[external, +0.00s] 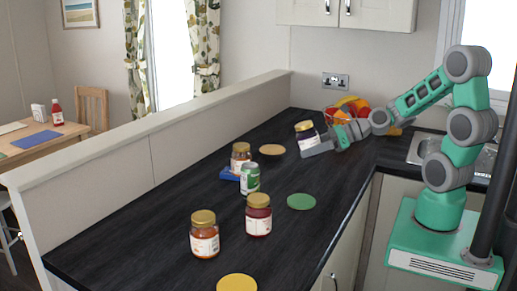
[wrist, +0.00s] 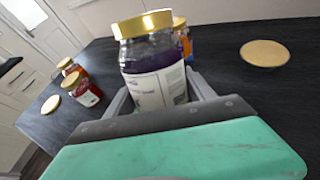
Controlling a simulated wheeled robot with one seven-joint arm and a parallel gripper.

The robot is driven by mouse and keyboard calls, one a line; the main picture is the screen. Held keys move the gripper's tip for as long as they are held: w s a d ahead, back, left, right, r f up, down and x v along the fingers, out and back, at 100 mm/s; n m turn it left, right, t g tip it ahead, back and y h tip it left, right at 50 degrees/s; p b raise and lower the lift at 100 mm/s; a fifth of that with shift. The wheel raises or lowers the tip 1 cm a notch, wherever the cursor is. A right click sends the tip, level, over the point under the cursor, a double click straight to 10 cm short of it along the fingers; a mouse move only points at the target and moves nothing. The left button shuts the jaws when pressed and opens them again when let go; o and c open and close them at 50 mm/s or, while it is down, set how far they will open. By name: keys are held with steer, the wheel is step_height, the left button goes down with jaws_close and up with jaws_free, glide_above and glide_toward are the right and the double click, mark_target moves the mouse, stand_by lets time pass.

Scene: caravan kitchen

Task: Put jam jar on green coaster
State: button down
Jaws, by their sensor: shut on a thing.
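My gripper (external: 318,146) is shut on a jam jar (external: 305,129) with a gold lid, a pale label and dark purple contents. The jar leans slightly and appears held over the far part of the counter. In the wrist view the jar (wrist: 155,72) stands up from between the fingers (wrist: 158,98), which hide its lower part. The green coaster (external: 301,202) lies bare on the counter, nearer the camera than the held jar. I cannot make it out in the wrist view.
Another jar (external: 240,161) is at a blue coaster (external: 230,175). Tan (external: 271,150) and yellow (external: 237,283) coasters lie bare. Fruit (external: 350,106) sits behind my gripper.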

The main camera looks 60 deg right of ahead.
steer(key=s+a+r+n+g+y, duration=0.1)
steer(key=s+a+n+g+y, duration=0.5)
steer(key=s+a, duration=0.5)
steer(key=shift+s+r+n+g+y, duration=0.3)
steer(key=shift+s+n+g, duration=0.3)
steer(key=shift+n, duration=0.6)
steer(key=b, duration=0.2)
glide_above(284, 206)
steer(key=s, duration=0.1)
steer(key=f, duration=0.8)
steer(key=shift+s+d+f, duration=0.15)
steer(key=shift+s+d, duration=0.05)
steer(key=shift+w+f, duration=0.25)
steer(key=shift+f, duration=0.05)
steer(key=f+p, duration=0.1)
steer(key=w+f, duration=0.1)
steer(key=f, duration=0.1)
steer(key=shift+a+f+p, duration=0.1)
steer(key=shift+a+p, duration=0.1)
steer(key=shift+p, duration=0.2)
steer(key=shift+f, duration=0.25)
